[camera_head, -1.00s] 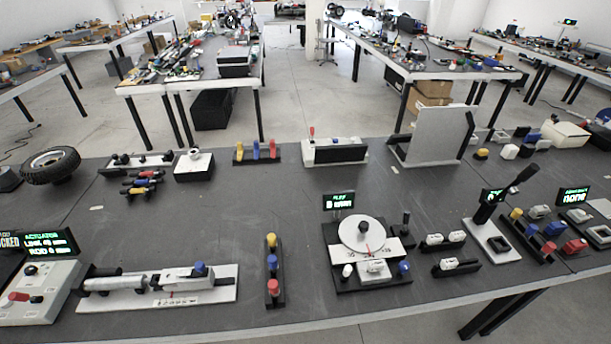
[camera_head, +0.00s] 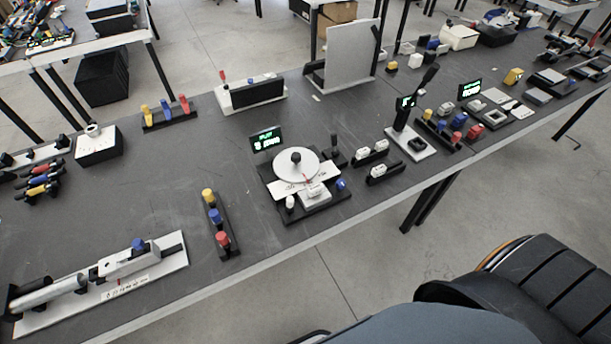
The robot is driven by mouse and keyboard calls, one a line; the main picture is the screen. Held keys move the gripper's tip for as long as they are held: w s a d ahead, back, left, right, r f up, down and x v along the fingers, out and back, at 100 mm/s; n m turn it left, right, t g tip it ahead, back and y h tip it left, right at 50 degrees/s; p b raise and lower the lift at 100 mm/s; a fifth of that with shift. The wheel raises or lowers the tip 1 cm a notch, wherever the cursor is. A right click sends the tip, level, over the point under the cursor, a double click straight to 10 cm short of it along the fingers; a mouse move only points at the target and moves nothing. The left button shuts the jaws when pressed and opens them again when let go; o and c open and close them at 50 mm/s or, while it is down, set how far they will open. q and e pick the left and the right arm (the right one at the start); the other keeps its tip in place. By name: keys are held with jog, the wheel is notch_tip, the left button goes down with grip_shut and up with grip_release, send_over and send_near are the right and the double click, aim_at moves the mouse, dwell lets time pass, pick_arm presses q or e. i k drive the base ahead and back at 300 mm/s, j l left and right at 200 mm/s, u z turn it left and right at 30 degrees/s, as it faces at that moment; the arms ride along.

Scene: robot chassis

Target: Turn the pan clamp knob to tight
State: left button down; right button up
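A device with a round white dial plate (camera_head: 296,166) stands on a black base near the front middle of the long dark table. I cannot tell which of these is the pan clamp knob, and no tight mark is readable. A small screen (camera_head: 266,138) with green text stands behind the dial. Neither gripper is in view.
A rack of yellow, blue and red knobs (camera_head: 215,217) stands left of the device. Small white blocks (camera_head: 378,172) on black bases and a black lever stand (camera_head: 410,142) are to its right. The table's front edge (camera_head: 330,233) runs diagonally just below the device.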

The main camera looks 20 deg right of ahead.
aim_at(341, 183)
jog(key=z, duration=1.05)
